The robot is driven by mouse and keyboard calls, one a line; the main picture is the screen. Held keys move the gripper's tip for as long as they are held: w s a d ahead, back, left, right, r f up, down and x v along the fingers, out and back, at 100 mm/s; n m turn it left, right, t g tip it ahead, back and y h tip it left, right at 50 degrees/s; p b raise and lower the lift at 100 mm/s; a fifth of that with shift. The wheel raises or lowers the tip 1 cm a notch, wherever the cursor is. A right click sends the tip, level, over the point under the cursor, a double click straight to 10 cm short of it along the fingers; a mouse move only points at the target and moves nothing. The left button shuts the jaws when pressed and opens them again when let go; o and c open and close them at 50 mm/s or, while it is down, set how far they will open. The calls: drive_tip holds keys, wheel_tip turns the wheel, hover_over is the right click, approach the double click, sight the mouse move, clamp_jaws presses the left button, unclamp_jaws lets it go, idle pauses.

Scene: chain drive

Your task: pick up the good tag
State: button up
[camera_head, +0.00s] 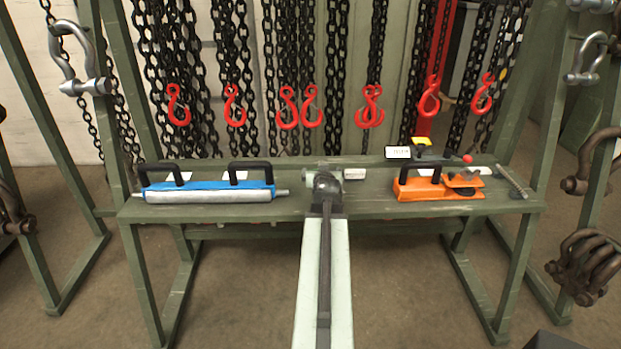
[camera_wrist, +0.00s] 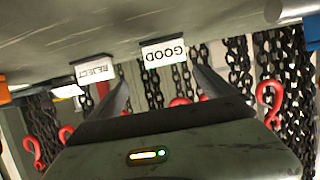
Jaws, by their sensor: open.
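The good tag (camera_wrist: 164,53) is a small white block marked GOOD. It appears upside down in the wrist view, at the edge of the bench. My gripper (camera_wrist: 160,74) is open, with one finger to each side of the tag's place in that view. I cannot tell whether the tag is fully between the fingers. In the head view my gripper (camera_head: 327,182) is over the middle of the bench and seems to hide the good tag. A similar white tag marked REJECT (camera_wrist: 94,71) sits to its left in the wrist view.
The green bench (camera_head: 290,209) carries a blue and silver tool (camera_head: 208,190) at left and an orange tool (camera_head: 436,190) at right. A yellow and black device (camera_head: 423,148) stands behind the orange tool. Chains with red hooks (camera_head: 288,110) hang behind the bench.

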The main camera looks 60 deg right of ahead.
drive_tip(key=shift+x, duration=0.9)
drive_tip(key=shift+w+a+f+b, duration=0.1)
drive_tip(key=shift+w+f+b, duration=0.2)
drive_tip(key=shift+w, duration=0.1)
drive_tip(key=x, duration=0.1)
drive_tip(key=b+x, duration=0.2)
drive_tip(key=x, duration=0.1)
drive_tip(key=shift+w+a+f, duration=0.2)
drive_tip(key=shift+w+f, duration=0.05)
drive_tip(key=shift+f, duration=0.1)
drive_tip(key=shift+w+d, duration=0.2)
drive_tip(key=shift+d, duration=0.1)
drive_tip(key=shift+a, duration=0.1)
drive_tip(key=shift+s, duration=0.1)
drive_tip(key=c, duration=1.4)
